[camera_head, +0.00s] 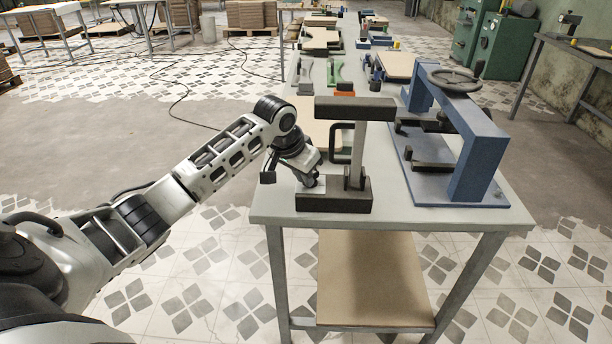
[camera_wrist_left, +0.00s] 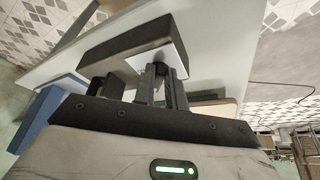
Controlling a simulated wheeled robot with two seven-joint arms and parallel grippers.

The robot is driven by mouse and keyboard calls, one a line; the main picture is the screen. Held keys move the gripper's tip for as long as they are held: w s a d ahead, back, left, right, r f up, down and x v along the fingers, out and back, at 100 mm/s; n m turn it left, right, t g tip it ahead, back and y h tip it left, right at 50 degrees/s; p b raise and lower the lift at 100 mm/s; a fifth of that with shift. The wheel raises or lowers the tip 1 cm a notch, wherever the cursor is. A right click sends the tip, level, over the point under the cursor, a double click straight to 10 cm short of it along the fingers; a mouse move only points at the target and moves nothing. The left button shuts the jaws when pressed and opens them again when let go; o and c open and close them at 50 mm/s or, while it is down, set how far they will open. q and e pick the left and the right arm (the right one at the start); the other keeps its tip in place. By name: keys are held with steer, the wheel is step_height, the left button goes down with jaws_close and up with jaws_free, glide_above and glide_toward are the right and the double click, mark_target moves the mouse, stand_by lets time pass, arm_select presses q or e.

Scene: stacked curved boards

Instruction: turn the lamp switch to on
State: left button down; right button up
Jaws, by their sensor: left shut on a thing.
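The lamp (camera_head: 356,150) stands upright at the near end of the grey table, with a dark base (camera_head: 345,200), a grey post and a long dark head. A pale plate (camera_head: 311,191) lies on the left part of the base. My left gripper (camera_head: 311,181) reaches down to this plate. In the left wrist view, its two fingers (camera_wrist_left: 164,86) point at the pale plate (camera_wrist_left: 158,58) on the dark base (camera_wrist_left: 125,38). They are shut on the lamp switch, which the fingers mostly hide. The switch's setting cannot be made out. My right gripper is not in view.
A blue press (camera_head: 472,150) with a handwheel stands to the right of the lamp. A dark clamp-like handle (camera_head: 340,145) is close behind the post. Boards and tools cover the far table (camera_head: 270,215). The near left corner of the tabletop is bare.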

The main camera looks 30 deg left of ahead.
arm_select(q)
steer(key=m, duration=0.1)
steer(key=a+m+h, duration=0.1)
steer(key=m, duration=0.1)
steer(key=m+h, duration=0.1)
steer(key=m, duration=0.1)
steer(key=shift+w+a+r+g, duration=0.1)
steer(key=shift+w+a+g, duration=0.05)
steer(key=shift+w+g, duration=0.15)
steer(key=m, duration=0.1)
steer(key=m+g, duration=0.1)
steer(key=m, duration=0.1)
steer(key=m+h, duration=0.1)
steer(key=m, duration=0.1)
steer(key=shift+w+a, duration=0.35)
steer(key=shift+m+g, duration=0.3)
steer(key=c, duration=1.4)
jaws_free()
steer(key=shift+c, duration=0.2)
steer(key=b+v, duration=0.2)
steer(key=v, duration=1.3)
steer(key=shift+s+a+r, duration=0.2)
steer(key=shift+a+r, duration=0.1)
steer(key=shift+a, duration=0.05)
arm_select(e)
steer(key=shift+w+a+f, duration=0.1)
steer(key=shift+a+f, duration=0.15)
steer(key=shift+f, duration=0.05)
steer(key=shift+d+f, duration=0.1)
